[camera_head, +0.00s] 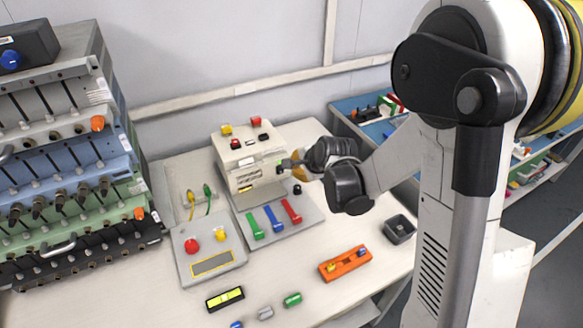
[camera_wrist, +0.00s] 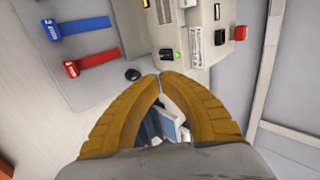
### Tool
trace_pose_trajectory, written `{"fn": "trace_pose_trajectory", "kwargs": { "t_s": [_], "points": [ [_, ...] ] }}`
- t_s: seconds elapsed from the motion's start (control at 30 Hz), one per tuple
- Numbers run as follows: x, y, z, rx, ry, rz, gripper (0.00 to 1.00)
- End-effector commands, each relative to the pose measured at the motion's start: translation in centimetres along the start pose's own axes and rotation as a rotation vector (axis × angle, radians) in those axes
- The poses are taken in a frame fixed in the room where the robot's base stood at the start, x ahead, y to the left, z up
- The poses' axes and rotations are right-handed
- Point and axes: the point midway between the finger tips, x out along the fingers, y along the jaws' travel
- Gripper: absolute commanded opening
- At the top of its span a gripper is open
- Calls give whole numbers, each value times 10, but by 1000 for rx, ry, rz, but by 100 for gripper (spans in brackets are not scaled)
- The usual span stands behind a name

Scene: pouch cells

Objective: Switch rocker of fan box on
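The beige box (camera_head: 243,176), which I take for the fan box, stands at the back of the table. Its vent-slotted front also shows in the wrist view (camera_wrist: 192,16). A small black switch, perhaps the rocker (camera_wrist: 165,53), sits on that front beside a green light (camera_wrist: 178,56); its tilt is too small to tell. My gripper (camera_head: 287,163) is at the right end of the box front. In the wrist view my gripper's (camera_wrist: 160,77) yellow fingertips meet just below the switch, with nothing seen between them. I cannot tell whether they touch the box.
Green, blue and red levers (camera_head: 273,218) lie on a grey plate before the box, with a black knob (camera_wrist: 133,74) near my fingertips. A panel with red and yellow buttons (camera_head: 210,252) is left. An orange block (camera_head: 345,263) and black tray (camera_head: 399,229) are front right.

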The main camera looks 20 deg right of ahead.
Motion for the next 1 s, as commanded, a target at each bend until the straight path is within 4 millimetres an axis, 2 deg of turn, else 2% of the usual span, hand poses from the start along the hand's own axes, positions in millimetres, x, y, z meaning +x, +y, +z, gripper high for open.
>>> {"fn": "trace_pose_trajectory", "kwargs": {
  "t_s": [0.03,0.2,0.8,0.87,0.97,1.0],
  "points": [
    [-11,-2,0,0,0,0,0],
    [-24,-3,0,1,0,0,0],
    [-29,-4,1,-10,0,1,0],
    [-37,-5,2,-40,2,4,0],
    [-62,-7,8,-145,8,16,0],
    [-77,-8,11,-208,11,23,0]
  ]
}}
